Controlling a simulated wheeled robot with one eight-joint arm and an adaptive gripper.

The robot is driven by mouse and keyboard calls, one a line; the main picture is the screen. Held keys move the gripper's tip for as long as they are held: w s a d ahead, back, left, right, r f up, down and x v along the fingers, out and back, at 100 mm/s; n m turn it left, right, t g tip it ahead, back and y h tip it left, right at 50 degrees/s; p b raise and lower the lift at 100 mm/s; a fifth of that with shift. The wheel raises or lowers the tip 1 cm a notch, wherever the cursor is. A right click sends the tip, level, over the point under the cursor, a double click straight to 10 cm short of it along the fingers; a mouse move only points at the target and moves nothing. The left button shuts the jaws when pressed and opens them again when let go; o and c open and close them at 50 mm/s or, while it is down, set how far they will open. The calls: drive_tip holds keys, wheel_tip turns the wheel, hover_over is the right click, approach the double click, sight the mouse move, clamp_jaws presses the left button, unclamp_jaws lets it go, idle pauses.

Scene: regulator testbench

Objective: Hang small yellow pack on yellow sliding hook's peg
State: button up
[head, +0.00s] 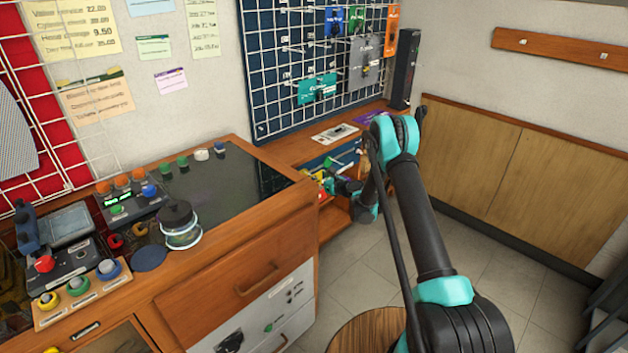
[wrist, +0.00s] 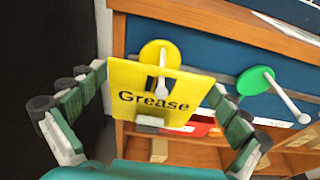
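In the wrist view the small yellow pack (wrist: 130,80), printed "Grease", is tilted in front of the round yellow hook (wrist: 151,48). The hook's grey peg (wrist: 162,86) overlaps the upper middle of the pack; I cannot tell for certain whether it passes through a hole. My gripper (wrist: 158,82) is open, its green-padded fingers spread to either side of the pack, tips close to its side edges. In the head view my gripper (head: 345,186) is low beside the shelf, partly hidden by my arm.
A green hook (wrist: 258,80) with its own peg sits to the right on the blue rail (wrist: 215,55). A wooden shelf (wrist: 215,150) with a red item lies below. In the head view a counter (head: 275,215) stands left, with a wire-grid panel (head: 268,90) behind.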

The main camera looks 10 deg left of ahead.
drive_tip(key=v, duration=0.7)
drive_tip(key=shift+s+d+r, duration=0.15)
drive_tip(key=shift+d, duration=0.05)
drive_tip(key=s+d+r+n+g+h, duration=0.1)
drive_tip(key=s+d+r+n+h, duration=0.1)
drive_tip(key=s+d+r+n, duration=0.5)
drive_tip(key=s+d+r+n+g+h, duration=0.2)
drive_tip(key=s+d+r+n+h, duration=0.15)
drive_tip(key=s+r+n, duration=0.4)
drive_tip(key=s+d+n+h, duration=0.2)
drive_tip(key=s+d, duration=0.4)
drive_tip(key=s, duration=0.5)
drive_tip(key=s+d+f+n+g+h, duration=0.1)
drive_tip(key=s+d+n, duration=0.4)
drive_tip(key=s, duration=0.6)
drive_tip(key=s+d+n+g+h, duration=0.1)
drive_tip(key=s+d+n+h, duration=0.2)
drive_tip(key=s+d, duration=0.3)
drive_tip(key=s+n, duration=0.1)
drive_tip(key=s, duration=0.4)
drive_tip(key=shift+s+d+f+h, duration=0.15)
drive_tip(key=shift+s+d+h, duration=0.05)
drive_tip(key=shift+d+h, duration=0.15)
